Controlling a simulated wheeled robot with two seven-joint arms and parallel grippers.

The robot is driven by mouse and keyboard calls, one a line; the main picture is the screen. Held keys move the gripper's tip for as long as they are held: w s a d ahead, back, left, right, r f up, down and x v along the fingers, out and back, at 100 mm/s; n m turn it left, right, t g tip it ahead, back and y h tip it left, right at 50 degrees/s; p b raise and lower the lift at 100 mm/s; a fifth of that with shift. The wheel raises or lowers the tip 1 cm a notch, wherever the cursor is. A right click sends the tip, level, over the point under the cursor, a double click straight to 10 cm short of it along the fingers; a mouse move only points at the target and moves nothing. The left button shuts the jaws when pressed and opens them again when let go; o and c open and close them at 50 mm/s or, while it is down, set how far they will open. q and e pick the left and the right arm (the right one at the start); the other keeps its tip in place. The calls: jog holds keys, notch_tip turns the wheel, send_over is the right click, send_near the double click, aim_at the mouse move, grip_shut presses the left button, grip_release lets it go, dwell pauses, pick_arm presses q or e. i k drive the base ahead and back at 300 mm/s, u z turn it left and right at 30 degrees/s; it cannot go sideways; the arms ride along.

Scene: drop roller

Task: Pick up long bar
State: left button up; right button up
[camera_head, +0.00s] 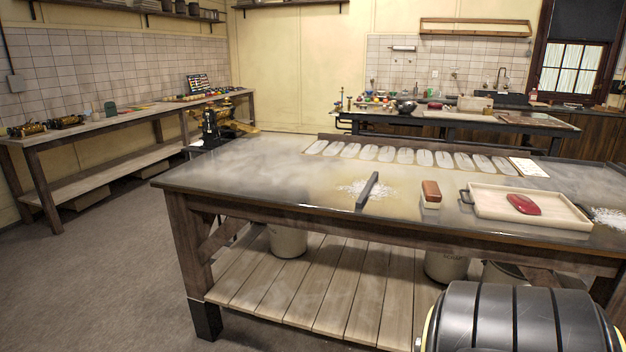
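A long dark grey bar (367,190) lies on the big worktable (250,180), near its front edge. It runs at a slant from front to back. A patch of white powder or flakes (354,188) lies around and beside it. Nothing is touching the bar from above. Neither of my grippers shows in the head view.
Right of the bar are a brown block (431,194) and a pale tray (480,208) holding a red piece (523,204). Oval pale pieces (385,153) line the table's back. The left tabletop is clear. A dark ribbed rounded shape (520,320), unidentified, fills the lower right.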

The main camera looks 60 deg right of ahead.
aim_at(360, 201)
jog(key=z, duration=0.35)
jog(key=i, duration=1.65)
jog(key=z, duration=0.95)
